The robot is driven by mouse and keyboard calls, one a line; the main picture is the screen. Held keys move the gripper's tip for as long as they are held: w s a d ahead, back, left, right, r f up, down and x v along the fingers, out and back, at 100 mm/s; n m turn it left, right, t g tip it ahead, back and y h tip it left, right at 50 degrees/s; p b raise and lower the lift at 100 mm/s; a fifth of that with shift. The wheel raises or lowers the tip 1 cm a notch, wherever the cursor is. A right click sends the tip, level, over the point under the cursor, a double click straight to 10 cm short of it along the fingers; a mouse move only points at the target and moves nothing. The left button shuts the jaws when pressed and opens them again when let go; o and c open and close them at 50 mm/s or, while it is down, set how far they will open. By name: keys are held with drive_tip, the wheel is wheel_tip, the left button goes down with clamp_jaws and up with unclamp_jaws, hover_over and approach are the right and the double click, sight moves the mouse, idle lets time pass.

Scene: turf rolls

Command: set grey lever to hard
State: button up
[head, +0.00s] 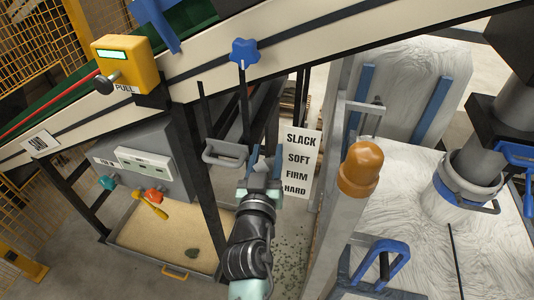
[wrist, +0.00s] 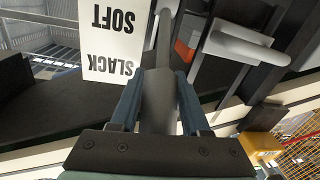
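The grey lever (wrist: 158,98) shows in the wrist view as a thick rounded grip on a thinner rod running up the picture. My gripper (wrist: 160,118) has one finger on each side of it, and both look to be against it. In the head view my gripper (head: 262,178) is just left of the white scale card (head: 299,158), which reads SLACK, SOFT, FIRM, HARD from top to bottom. My gripper hides most of the lever there. The card also shows upside down in the wrist view (wrist: 112,35), with only SLACK and SOFT readable. Which mark the lever stands at is unclear.
A grey loop handle (head: 225,156) is close to the left of my gripper. A blue star knob (head: 245,52) is above. An orange-capped post (head: 361,170) stands to the right. A grey control box (head: 145,165) and a yellow lever (head: 150,204) are further left.

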clamp_jaws()
idle(1.1)
